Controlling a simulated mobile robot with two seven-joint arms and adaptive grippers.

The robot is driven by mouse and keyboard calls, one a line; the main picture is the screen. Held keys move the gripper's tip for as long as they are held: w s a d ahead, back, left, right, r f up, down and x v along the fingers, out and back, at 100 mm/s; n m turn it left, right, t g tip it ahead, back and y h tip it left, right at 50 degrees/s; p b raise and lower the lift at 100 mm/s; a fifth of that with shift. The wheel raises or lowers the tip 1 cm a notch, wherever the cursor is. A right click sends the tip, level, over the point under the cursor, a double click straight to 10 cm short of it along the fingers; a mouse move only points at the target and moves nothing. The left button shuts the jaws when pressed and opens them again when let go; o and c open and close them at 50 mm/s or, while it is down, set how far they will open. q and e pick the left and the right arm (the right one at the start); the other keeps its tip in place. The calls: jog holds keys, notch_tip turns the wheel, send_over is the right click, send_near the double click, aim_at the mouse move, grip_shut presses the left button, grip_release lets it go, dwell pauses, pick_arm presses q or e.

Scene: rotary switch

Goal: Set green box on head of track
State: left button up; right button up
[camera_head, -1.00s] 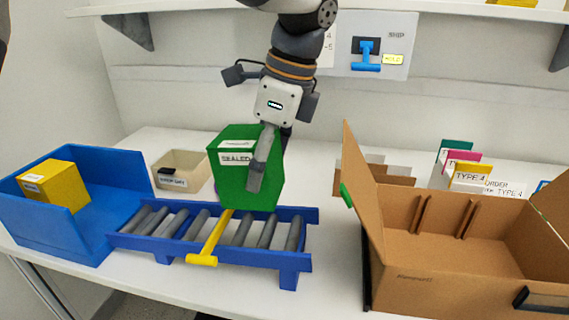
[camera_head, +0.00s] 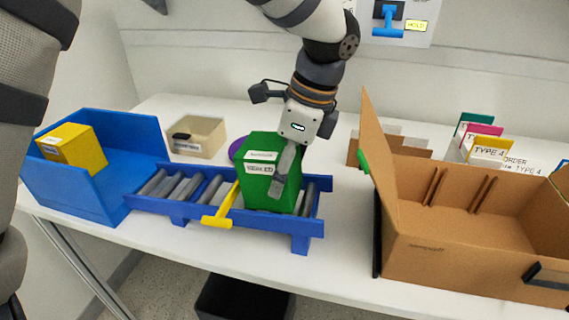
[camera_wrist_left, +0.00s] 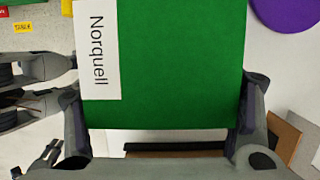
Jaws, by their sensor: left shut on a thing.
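The green box (camera_head: 262,187) with white labels is over the right part of the blue roller track (camera_head: 174,209), right of the yellow lever (camera_head: 223,205). Its bottom is down at roller level; I cannot tell whether it fully rests on the rollers. My left gripper (camera_head: 284,174) comes from above and is shut on the green box. In the left wrist view the box (camera_wrist_left: 175,70) fills the space between the two fingers, with a label reading "Norquell". My right gripper is not clearly visible.
A blue bin (camera_head: 118,152) with a yellow box (camera_head: 83,148) adjoins the track's left end. A beige tray (camera_head: 207,137) and a purple disc (camera_head: 238,148) are behind. An open cardboard box (camera_head: 430,258) stands right, with table space between. Coloured cards (camera_head: 484,139) stand behind it.

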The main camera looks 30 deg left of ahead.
pick_arm(q)
jog(key=o, duration=1.6)
jog(key=v, duration=1.2)
